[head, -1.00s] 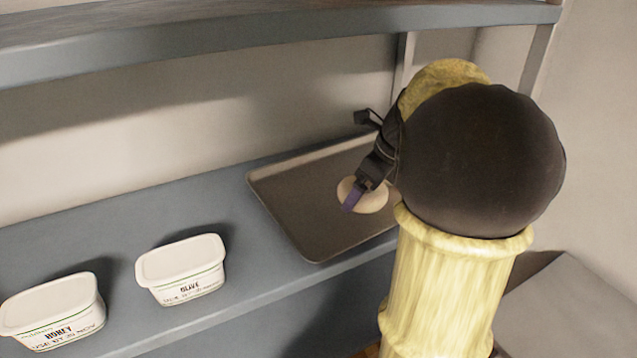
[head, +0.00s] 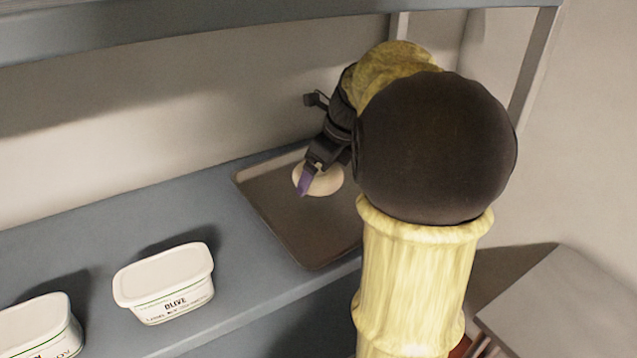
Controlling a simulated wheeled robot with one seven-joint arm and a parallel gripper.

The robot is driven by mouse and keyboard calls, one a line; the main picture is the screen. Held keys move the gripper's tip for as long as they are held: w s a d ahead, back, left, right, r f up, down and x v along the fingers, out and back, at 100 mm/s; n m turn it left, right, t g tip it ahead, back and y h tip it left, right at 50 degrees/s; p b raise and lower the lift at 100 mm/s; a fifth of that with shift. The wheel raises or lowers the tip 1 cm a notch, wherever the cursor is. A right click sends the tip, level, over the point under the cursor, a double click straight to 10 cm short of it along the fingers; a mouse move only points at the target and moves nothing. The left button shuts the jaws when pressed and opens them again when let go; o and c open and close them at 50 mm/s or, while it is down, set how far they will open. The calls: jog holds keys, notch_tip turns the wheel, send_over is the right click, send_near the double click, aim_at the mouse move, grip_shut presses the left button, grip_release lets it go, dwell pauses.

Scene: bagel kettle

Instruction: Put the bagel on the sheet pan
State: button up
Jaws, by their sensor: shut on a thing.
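The bagel (head: 326,182) is a pale round piece at the tip of my gripper (head: 304,182), over the far part of the sheet pan. My gripper is shut on the bagel, with one purple fingertip showing in front of it. The sheet pan (head: 305,235) is a dark, shallow tray lying on the blue-grey shelf. Its right part is hidden behind my arm. I cannot tell whether the bagel touches the pan or hangs just above it.
A white tub marked OLIVE (head: 167,284) stands left of the pan, and another white tub (head: 38,328) is at the lower left. An upper shelf (head: 190,22) runs overhead. A grey table (head: 570,315) is at the lower right. Bare shelf lies left of the pan.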

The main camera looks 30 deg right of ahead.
aim_at(322, 198)
jog(key=shift+w+f, duration=0.1)
jog(key=shift+f, duration=0.45)
jog(key=shift+s+d+f+b, duration=0.25)
jog(key=shift+s+f+b, duration=0.25)
jog(key=shift+b, duration=0.55)
jog(key=shift+w+a+f+b, duration=0.1)
jog(key=shift+w+f+b, duration=0.05)
jog(key=shift+f+b, duration=0.6)
jog(key=shift+r, duration=0.1)
jog(key=shift+w+a, duration=0.1)
jog(key=shift+w, duration=0.05)
jog(key=o, duration=0.7)
